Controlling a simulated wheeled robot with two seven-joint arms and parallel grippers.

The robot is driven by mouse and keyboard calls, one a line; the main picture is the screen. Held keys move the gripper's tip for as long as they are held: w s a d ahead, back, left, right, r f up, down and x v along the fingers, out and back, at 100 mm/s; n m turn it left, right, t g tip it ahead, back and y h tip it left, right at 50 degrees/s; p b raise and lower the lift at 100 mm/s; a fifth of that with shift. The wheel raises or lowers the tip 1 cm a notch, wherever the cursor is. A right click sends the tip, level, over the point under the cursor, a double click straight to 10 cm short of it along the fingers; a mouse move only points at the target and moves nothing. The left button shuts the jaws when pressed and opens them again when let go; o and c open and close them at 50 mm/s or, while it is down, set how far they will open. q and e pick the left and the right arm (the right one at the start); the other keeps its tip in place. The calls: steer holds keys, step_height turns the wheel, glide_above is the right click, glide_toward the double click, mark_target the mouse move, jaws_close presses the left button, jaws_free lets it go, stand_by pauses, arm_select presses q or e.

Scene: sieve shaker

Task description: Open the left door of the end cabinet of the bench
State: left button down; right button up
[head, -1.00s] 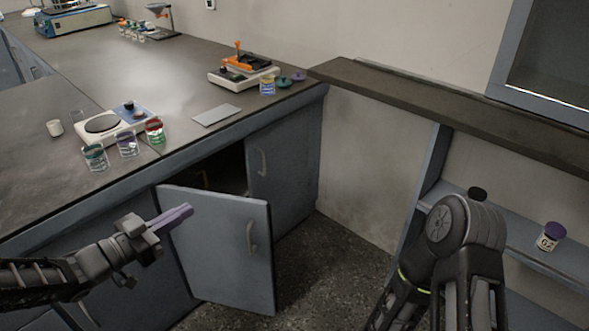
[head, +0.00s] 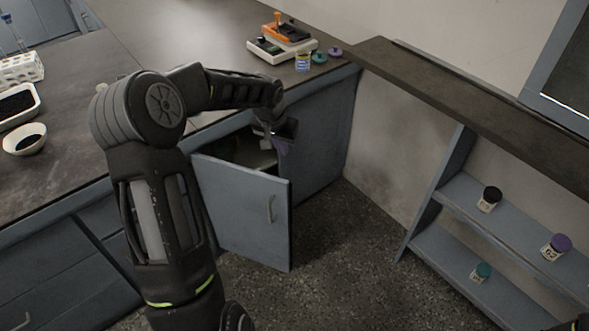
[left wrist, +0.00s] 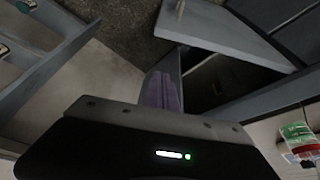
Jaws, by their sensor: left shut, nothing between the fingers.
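The end cabinet's left door (head: 238,212) is blue-grey with a vertical handle (head: 270,208). It stands partly open, swung out from the bench, with a dark gap above and behind it. My left gripper (head: 283,148) is shut and empty, its purple fingers just beyond the door's top free corner, near the opening. The left wrist view shows the purple fingers (left wrist: 161,92) together, with the door (left wrist: 222,38) beyond them. The right door (head: 322,135) looks closed; its handle is hidden behind my left arm.
The bench top (head: 190,60) carries an orange and white device (head: 283,42) and small jars near the corner. A low shelf unit (head: 470,205) with jars stands at right. The speckled floor (head: 345,245) between door and shelves is clear.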

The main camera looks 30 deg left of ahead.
stand_by(0.3)
arm_select(q)
step_height(320, 180, down, 9)
steer(key=p, duration=0.1)
steer(key=shift+s+f+p, duration=0.2)
steer(key=shift+s+p, duration=0.1)
steer(key=shift+p, duration=0.05)
stand_by(0.3)
steer(key=shift+s+d, duration=0.1)
